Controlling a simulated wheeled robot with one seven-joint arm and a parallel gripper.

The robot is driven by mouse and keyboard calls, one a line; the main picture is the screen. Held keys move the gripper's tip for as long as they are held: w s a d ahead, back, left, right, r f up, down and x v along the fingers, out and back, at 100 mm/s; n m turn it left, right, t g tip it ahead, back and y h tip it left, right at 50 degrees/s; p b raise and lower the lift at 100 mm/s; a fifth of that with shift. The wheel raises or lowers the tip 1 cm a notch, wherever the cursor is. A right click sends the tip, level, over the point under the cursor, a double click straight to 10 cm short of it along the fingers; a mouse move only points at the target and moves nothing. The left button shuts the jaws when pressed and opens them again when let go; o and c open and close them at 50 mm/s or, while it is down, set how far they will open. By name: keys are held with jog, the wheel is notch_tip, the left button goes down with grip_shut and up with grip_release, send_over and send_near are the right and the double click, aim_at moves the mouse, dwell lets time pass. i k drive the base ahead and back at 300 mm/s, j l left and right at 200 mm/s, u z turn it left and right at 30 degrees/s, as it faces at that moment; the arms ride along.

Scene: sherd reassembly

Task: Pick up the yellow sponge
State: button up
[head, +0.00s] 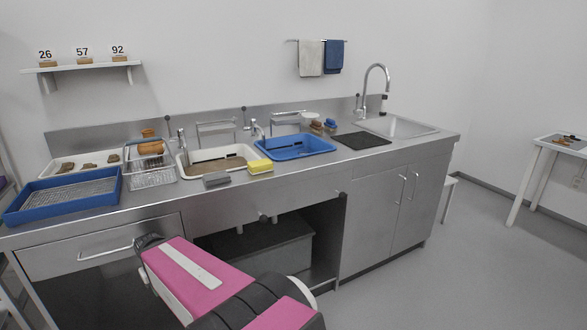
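The yellow sponge (260,167) lies on the steel counter near its front edge, in front of the gap between the tan-filled basin and the blue basin. Its yellow top and a paler front side show, and nothing covers it. My pink, black and white arm fills the lower middle of the head view, below and in front of the counter, apart from the sponge.
A grey block (216,180) lies just left of the sponge. Behind are a tan-filled basin (244,152) and a blue basin (323,145). A wire basket (150,178) and a blue tray (20,216) stand left. Clear floor (440,275) lies right of the counter.

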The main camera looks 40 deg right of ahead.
aim_at(264, 166)
jog(key=j+z, duration=0.1)
jog(key=z, duration=0.4)
jog(key=j+z, duration=0.15)
jog(key=z, duration=0.35)
jog(key=j+z, duration=0.1)
jog(key=z, duration=0.4)
jog(key=l, duration=0.5)
jog(key=i+l+u, duration=0.3)
jog(key=l, duration=0.5)
jog(key=l+u, duration=0.3)
jog(key=l, duration=0.45)
jog(key=l+u, duration=0.3)
jog(key=l, duration=0.55)
jog(key=k+j+u, duration=0.1)
jog(key=k, duration=0.45)
jog(key=i, duration=0.5)
